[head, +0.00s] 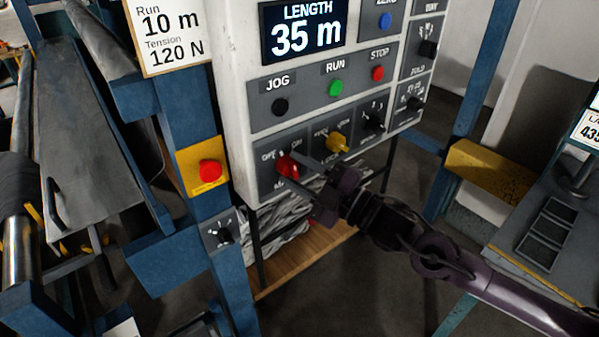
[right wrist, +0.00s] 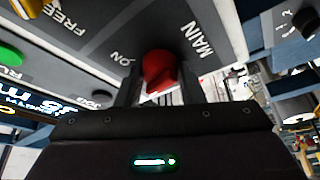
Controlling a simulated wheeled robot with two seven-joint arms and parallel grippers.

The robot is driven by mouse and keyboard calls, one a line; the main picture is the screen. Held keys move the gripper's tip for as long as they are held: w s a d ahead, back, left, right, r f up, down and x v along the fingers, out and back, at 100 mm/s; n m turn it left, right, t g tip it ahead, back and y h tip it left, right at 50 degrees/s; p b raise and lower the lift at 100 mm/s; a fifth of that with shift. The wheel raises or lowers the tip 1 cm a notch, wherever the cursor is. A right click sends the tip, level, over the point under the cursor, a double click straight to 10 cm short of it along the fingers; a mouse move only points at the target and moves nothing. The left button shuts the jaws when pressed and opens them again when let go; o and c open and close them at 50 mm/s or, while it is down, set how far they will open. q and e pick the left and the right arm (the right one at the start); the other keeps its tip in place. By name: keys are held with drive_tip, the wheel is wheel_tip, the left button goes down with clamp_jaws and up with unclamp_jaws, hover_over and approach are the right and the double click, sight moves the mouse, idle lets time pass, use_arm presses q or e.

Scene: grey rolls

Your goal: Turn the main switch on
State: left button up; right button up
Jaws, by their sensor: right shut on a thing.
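The main switch is a red rotary knob (head: 285,162) at the lower left of the grey control panel (head: 232,95). OFF and ON are printed above it, and MAIN shows beside it in the right wrist view. My right gripper (head: 299,172) reaches in from the lower right and is shut on the red knob. In the right wrist view the knob (right wrist: 159,66) sits between the two fingers. The fingers hide part of it, so I cannot tell which mark it points to. My left gripper is not in view.
A yellow knob (head: 337,143) sits just right of the main switch, with a black selector (head: 373,119) beyond it. JOG, green RUN (head: 335,88) and red STOP buttons are above. A red emergency button (head: 210,171) is on the blue post. The display reads 35 m.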

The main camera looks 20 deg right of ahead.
drive_tip(key=m+t, duration=0.1)
drive_tip(key=m, duration=0.2)
drive_tip(key=m+t+h, duration=0.1)
drive_tip(key=m, duration=0.3)
drive_tip(key=shift+a+f+t+h, duration=0.2)
drive_tip(key=shift+t+h, duration=0.1)
drive_tip(key=shift+t, duration=0.1)
drive_tip(key=m+t+h, duration=0.1)
drive_tip(key=m, duration=0.3)
drive_tip(key=m+t+h+p, duration=0.1)
drive_tip(key=m+h, duration=0.1)
drive_tip(key=m, duration=0.2)
drive_tip(key=shift+s+a+h, duration=0.15)
drive_tip(key=shift+h, duration=0.15)
drive_tip(key=shift+m, duration=0.5)
drive_tip(key=o, duration=1)
drive_tip(key=shift+f, duration=0.1)
drive_tip(key=shift+s+f, duration=0.2)
drive_tip(key=shift+s, duration=0.05)
drive_tip(key=shift+t, duration=0.3)
drive_tip(key=shift+b+v, duration=1.3)
drive_tip(key=shift+v, duration=2.3)
drive_tip(key=shift+r, duration=0.1)
